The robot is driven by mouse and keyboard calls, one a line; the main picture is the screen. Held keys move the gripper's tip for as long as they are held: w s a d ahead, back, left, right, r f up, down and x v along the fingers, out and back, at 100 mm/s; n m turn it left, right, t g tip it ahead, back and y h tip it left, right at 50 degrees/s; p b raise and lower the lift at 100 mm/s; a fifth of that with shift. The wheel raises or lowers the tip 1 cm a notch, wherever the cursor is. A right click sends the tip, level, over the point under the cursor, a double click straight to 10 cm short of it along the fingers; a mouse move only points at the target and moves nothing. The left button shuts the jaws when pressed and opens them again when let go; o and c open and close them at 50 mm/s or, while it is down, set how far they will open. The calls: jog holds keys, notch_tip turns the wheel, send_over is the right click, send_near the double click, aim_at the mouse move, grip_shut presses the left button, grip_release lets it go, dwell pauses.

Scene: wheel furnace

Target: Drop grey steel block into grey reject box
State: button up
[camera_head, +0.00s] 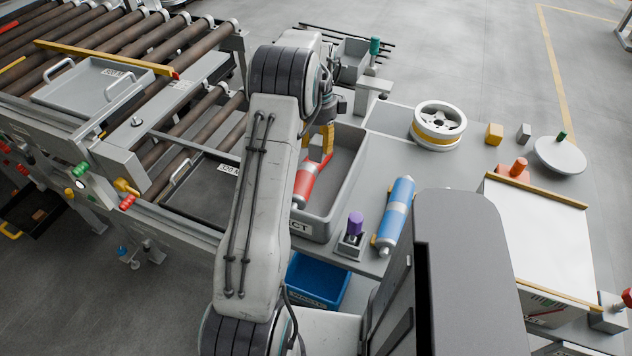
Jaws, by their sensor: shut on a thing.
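The grey reject box (347,198), with a label ending in "CT" on its front wall, stands at the left end of the grey bench. My gripper (318,146), with yellow-orange fingers, is over this box and points down into it. My arm partly covers it. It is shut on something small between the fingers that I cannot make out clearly. A red cylinder (309,182) with a pale band is in the box just below the fingers; whether they touch is unclear. A small grey block (524,132) stands on the far right of the bench, beside a yellow block (494,134).
A blue cylinder (397,212) and a purple-topped piece (354,226) are right of the box. A wheel (438,125) stands behind. A white-topped stand (537,238) and grey disc (560,155) are at right. A roller conveyor (110,40) fills the left. A blue bin (318,279) is below.

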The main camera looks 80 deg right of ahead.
jog(key=shift+f+b, duration=0.85)
jog(key=shift+f, duration=0.6)
jog(key=o, duration=1.3)
jog(key=shift+c, duration=0.2)
notch_tip(320, 180, up, 12)
jog(key=shift+r, duration=0.1)
